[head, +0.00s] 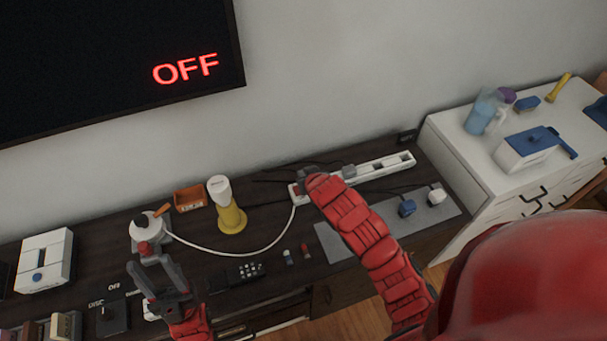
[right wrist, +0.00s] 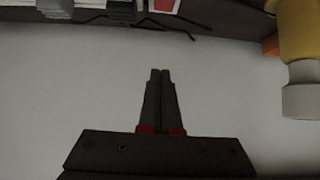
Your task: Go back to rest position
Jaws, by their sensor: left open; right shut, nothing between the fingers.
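My left gripper (head: 154,268) is at the lower left of the head view, over the front part of the dark cabinet. Its grey fingers are apart, with nothing seen held between them. It is just in front of a white round object with a red part. My right arm reaches up over the cabinet, and its gripper (head: 306,176) is by the left part of the white power strip (head: 385,166), mostly hidden by the arm. The right wrist view shows the right gripper (right wrist: 160,72) with its two dark fingers together and empty, against the pale wall.
The dark cabinet (head: 275,212) holds a yellow-and-white object (head: 230,214), an orange box (head: 190,197), a remote (head: 244,271) and a grey mat (head: 336,243) with plugs. A white cord (head: 240,252) curves across it. A white cabinet (head: 465,154) stands right.

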